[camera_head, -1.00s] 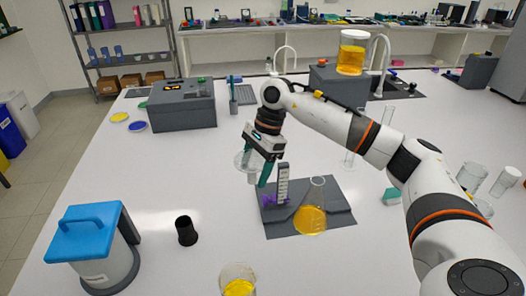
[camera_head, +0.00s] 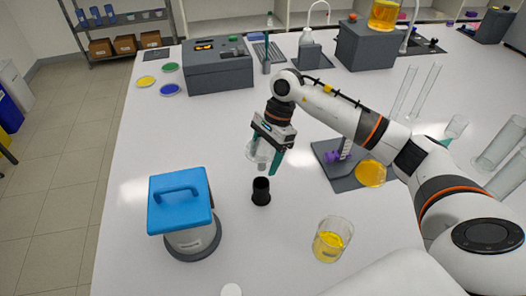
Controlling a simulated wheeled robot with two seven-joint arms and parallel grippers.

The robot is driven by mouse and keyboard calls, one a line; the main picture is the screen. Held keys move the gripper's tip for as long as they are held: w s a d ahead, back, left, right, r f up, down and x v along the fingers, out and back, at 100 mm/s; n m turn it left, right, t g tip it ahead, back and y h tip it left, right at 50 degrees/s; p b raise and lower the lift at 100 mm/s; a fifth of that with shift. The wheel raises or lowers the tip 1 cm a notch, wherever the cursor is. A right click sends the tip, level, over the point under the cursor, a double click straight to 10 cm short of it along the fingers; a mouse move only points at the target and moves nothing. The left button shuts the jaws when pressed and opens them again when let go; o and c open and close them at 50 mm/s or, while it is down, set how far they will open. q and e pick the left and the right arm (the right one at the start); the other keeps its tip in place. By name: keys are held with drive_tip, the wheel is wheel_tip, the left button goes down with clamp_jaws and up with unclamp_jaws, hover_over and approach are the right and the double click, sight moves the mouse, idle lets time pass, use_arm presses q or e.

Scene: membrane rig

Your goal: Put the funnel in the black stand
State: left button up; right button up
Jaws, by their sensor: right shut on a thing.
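My right gripper (camera_head: 266,153) points down from the arm coming in from the right. It is shut on the clear funnel (camera_head: 257,152), which hangs at the left side of its fingers. The black stand (camera_head: 261,192), a small dark open-topped cup, stands upright on the white table just below. The funnel appears above the stand and apart from it. The funnel's lower end is hard to make out. My left gripper is not in view.
A blue-lidded device (camera_head: 180,205) stands left of the stand. A beaker of yellow liquid (camera_head: 331,240) stands to the lower right. A grey mat (camera_head: 332,172) with a yellow flask (camera_head: 370,174) lies to the right. A grey box (camera_head: 218,72) is behind.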

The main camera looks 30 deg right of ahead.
sight(264, 180)
drive_tip(key=shift+f, duration=0.4)
drive_tip(key=shift+f+b, duration=0.3)
drive_tip(key=shift+f, duration=0.05)
wheel_tip(264, 180, down, 2)
drive_tip(key=shift+w+a+f+b, duration=0.15)
drive_tip(key=shift+f+b, duration=0.1)
drive_tip(key=shift+b, duration=0.3)
drive_tip(key=shift+f, duration=0.55)
drive_tip(key=shift+f+b, duration=2.65)
drive_tip(key=shift+b, duration=0.2)
drive_tip(key=o, duration=1)
